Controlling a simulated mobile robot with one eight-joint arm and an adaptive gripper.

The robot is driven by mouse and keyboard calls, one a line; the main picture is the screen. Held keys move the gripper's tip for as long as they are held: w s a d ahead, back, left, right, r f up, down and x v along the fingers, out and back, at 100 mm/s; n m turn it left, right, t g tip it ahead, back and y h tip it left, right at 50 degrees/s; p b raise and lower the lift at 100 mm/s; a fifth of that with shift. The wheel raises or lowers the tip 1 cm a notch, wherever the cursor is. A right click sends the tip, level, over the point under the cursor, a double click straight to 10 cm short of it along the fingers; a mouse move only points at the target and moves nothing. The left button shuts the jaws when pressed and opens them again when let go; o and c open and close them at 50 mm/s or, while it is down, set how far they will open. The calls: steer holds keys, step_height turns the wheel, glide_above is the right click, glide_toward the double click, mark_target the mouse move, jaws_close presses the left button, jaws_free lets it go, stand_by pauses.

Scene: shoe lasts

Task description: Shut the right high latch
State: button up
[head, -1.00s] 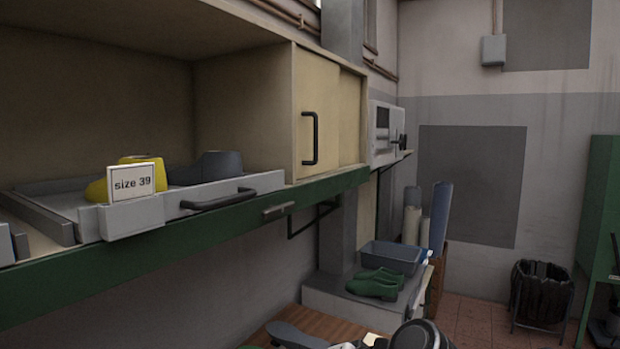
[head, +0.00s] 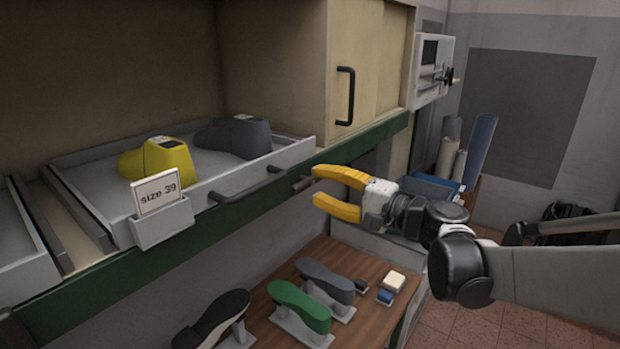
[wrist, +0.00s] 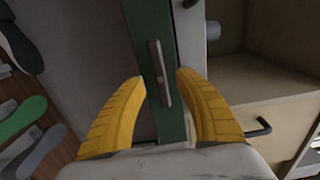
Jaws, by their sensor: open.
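A small grey metal latch (head: 302,184) sits on the front of the green rail (head: 245,218), below and right of the drawer with the size 39 card. In the wrist view the latch (wrist: 157,65) is a bar lying nearly along the green rail, slightly tilted. My gripper (head: 316,187) has yellow fingers spread open and empty, just right of the latch in the head view. In the wrist view my gripper (wrist: 162,78) frames the latch between its fingertips; I cannot tell whether they touch it.
The drawer (head: 168,232) holds a yellow last (head: 158,163) and a grey last (head: 235,138). A sliding door (head: 362,60) with a dark handle is above the rail. Below, a wooden bench (head: 262,330) carries several lasts and small blocks. A grey box (head: 431,70) hangs farther along.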

steer(key=shift+x, duration=1.45)
jaws_close()
